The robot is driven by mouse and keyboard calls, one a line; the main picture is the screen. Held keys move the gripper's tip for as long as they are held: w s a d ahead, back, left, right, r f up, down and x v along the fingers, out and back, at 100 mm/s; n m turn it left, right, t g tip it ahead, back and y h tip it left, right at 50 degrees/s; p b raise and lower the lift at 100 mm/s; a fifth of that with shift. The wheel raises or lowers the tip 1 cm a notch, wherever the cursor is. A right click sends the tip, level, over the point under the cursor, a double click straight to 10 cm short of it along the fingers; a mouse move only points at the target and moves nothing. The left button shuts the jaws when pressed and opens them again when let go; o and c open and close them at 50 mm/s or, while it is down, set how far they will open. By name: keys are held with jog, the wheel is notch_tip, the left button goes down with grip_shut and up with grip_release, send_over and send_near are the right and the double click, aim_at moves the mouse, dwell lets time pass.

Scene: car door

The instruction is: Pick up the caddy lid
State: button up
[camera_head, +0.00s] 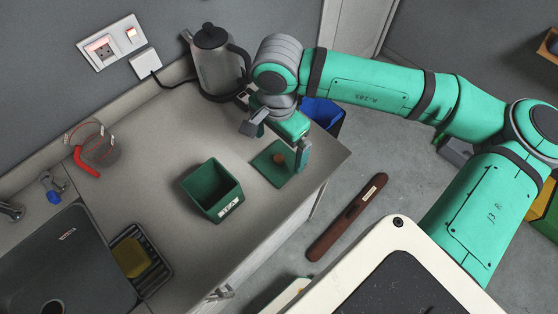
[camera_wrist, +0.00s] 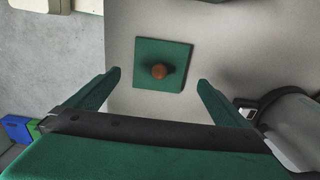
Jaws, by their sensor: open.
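The caddy lid (camera_head: 272,168) is a flat green square with a round brown knob, lying on the counter near its right end. In the wrist view the lid (camera_wrist: 147,77) lies beyond my fingertips, and its knob (camera_wrist: 159,71) is roughly centred between them. My gripper (camera_head: 283,143) is above the lid, with its fingers pointing down. In the wrist view my gripper (camera_wrist: 158,76) is open, with nothing between the fingers. The green caddy (camera_head: 212,190), an open square box with a white label, stands on the counter left of the lid. My gripper hides part of the lid in the head view.
A grey kettle (camera_head: 216,62) stands at the back by the wall, close to my arm. A sink (camera_head: 52,262) and a rack with a yellow sponge (camera_head: 130,257) are at the left. A blue bin (camera_head: 322,113) stands beyond the counter's right end. Counter around the lid is clear.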

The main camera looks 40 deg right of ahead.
aim_at(279, 158)
jog(key=shift+f, duration=3.4)
jog(key=c, duration=1)
